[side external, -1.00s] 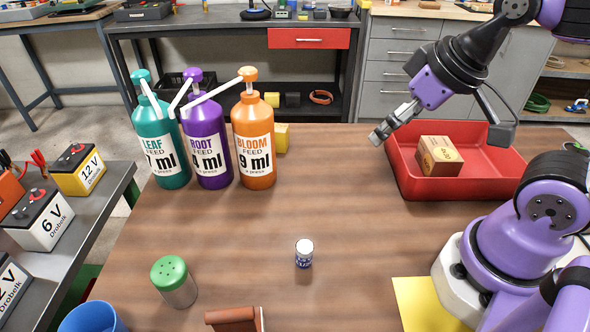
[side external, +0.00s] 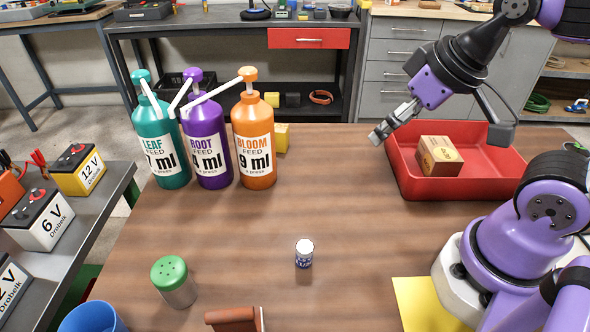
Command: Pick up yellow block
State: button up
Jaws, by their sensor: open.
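A yellow block (side external: 282,138) stands on the wooden table behind the orange BLOOM bottle (side external: 254,140), which hides its left part. My gripper (side external: 379,137) is open and empty, in the air near the left edge of the red tray (side external: 480,190). It is to the right of the yellow block and well apart from it.
A purple ROOT bottle (side external: 206,150) and a green LEAF bottle (side external: 162,150) stand left of the orange one. A cardboard box (side external: 438,156) sits in the tray. A small white-capped jar (side external: 304,252) and a green-lidded shaker (side external: 173,280) stand in front. The table's middle is clear.

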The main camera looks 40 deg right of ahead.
jog(key=w+r+n, duration=0.2)
jog(key=w, duration=0.6)
jog(key=n+g+y, duration=0.2)
jog(key=n, duration=0.2)
send_near(277, 127)
jog(key=shift+n+y, duration=0.3)
jog(key=shift+n, duration=0.2)
jog(key=x, duration=0.5)
jog(key=shift+w+f, duration=0.1)
jog(key=shift+f, duration=0.05)
jog(key=x, duration=0.6)
jog(key=shift+d, duration=0.2)
jog(key=c, duration=1.3)
